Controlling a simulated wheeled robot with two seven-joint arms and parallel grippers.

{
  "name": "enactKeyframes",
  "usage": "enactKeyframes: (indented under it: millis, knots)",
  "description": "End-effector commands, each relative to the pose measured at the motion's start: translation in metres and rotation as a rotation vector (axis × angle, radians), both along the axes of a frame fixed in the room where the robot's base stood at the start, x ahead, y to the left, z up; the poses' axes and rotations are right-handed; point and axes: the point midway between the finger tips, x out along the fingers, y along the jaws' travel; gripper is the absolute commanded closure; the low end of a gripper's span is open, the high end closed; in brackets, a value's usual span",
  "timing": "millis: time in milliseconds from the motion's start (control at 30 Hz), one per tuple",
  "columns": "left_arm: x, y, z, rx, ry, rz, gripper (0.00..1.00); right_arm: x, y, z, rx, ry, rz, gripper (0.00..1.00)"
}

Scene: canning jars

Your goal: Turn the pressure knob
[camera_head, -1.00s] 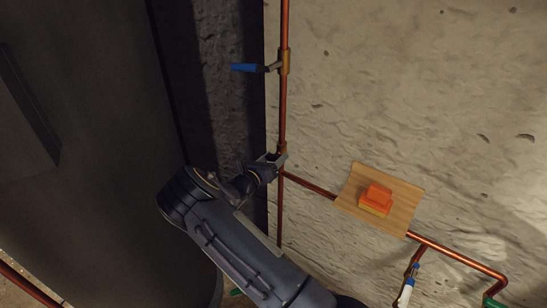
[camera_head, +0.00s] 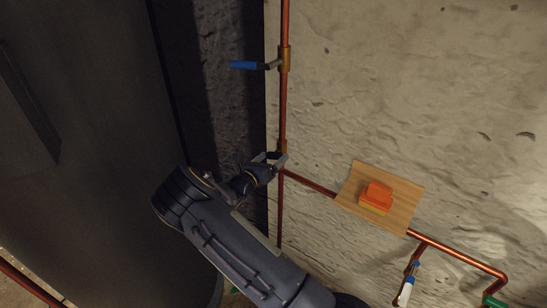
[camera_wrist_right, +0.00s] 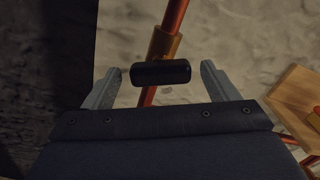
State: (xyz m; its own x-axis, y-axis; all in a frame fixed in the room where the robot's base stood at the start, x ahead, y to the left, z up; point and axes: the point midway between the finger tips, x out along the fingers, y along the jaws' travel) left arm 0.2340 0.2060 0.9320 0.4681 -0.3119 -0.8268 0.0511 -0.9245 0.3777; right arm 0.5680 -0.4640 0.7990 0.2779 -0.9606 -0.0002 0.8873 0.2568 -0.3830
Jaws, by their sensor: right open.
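The pressure knob (camera_wrist_right: 160,73) is a short black cylinder lying crosswise in front of a copper pipe in the right wrist view. It sits between the two grey fingers of my right gripper (camera_wrist_right: 160,66), with a visible gap on each side. The gripper is open. In the head view my right gripper (camera_head: 275,157) is at the vertical pipe (camera_head: 284,110), by the junction with a side pipe. The knob cannot be made out clearly there because the gripper covers it. My left gripper is not in view.
A blue-handled valve (camera_head: 247,65) is higher on the vertical pipe. A wooden board (camera_head: 403,214) with an orange block (camera_head: 376,195) rests by the side pipe to the right. A large dark tank (camera_head: 90,120) stands left. A rough stone wall (camera_head: 430,80) is behind.

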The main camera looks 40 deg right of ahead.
Motion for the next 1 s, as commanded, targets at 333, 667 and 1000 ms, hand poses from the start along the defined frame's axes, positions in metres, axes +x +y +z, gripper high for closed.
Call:
enactKeyframes:
  millis: [333,667,1000]
  knots:
    - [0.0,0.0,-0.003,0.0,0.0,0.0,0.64,-0.015,0.053,0.0,0.002,0.001,0.002,0.2]
    - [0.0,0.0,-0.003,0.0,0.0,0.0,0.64,-0.018,0.06,0.0,0.001,0.001,0.0,0.2]
    - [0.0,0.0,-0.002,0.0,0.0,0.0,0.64,-0.019,0.059,0.0,0.006,-0.003,-0.004,0.2]
